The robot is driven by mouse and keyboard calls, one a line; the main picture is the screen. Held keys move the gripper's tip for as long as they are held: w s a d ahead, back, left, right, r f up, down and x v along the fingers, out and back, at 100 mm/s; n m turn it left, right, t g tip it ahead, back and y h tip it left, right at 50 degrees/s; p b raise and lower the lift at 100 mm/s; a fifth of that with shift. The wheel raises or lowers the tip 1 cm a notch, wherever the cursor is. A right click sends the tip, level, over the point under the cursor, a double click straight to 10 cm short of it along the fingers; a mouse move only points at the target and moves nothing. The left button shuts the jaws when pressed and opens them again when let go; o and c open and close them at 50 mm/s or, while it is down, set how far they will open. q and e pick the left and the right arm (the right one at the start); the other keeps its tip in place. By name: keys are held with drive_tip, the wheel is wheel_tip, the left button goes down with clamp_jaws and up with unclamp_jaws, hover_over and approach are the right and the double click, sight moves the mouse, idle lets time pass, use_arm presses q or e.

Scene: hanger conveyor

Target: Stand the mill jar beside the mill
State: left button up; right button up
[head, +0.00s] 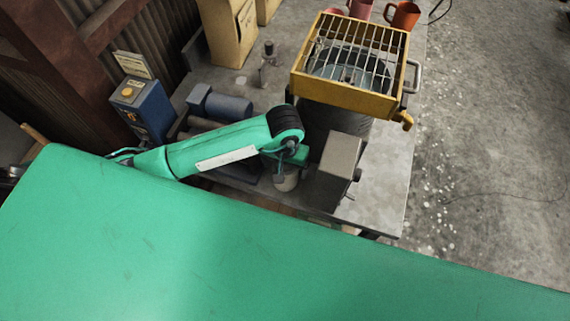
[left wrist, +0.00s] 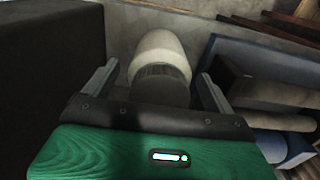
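The mill jar, pale with a dark ribbed band or lid, stands on the bench in the head view (head: 286,182), partly covered by my left gripper. It also shows in the left wrist view (left wrist: 160,58). My left gripper (left wrist: 158,82) is open, with one finger on each side of the jar and visible gaps. In the head view the gripper (head: 287,160) is over the jar. The mill (left wrist: 262,92), a blue frame with grey rollers, lies right of the jar in the wrist view. In the head view my left arm covers much of the mill (head: 236,171). My right gripper is out of view.
A grey box (head: 340,160) stands close to the jar's right. Behind it is a yellow grated sieve box (head: 345,97) on a dark drum. Mugs (head: 403,15) and cardboard boxes (head: 228,30) stand at the back. A blue control box (head: 145,108) is at left.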

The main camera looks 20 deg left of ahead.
use_arm(q)
drive_tip(key=shift+r, duration=0.25)
wheel_tip(320, 180, up, 10)
drive_tip(key=b, duration=0.4)
drive_tip(key=shift+r+b, duration=0.35)
drive_tip(key=shift+r, duration=0.55)
drive_tip(key=shift+s+f, duration=0.1)
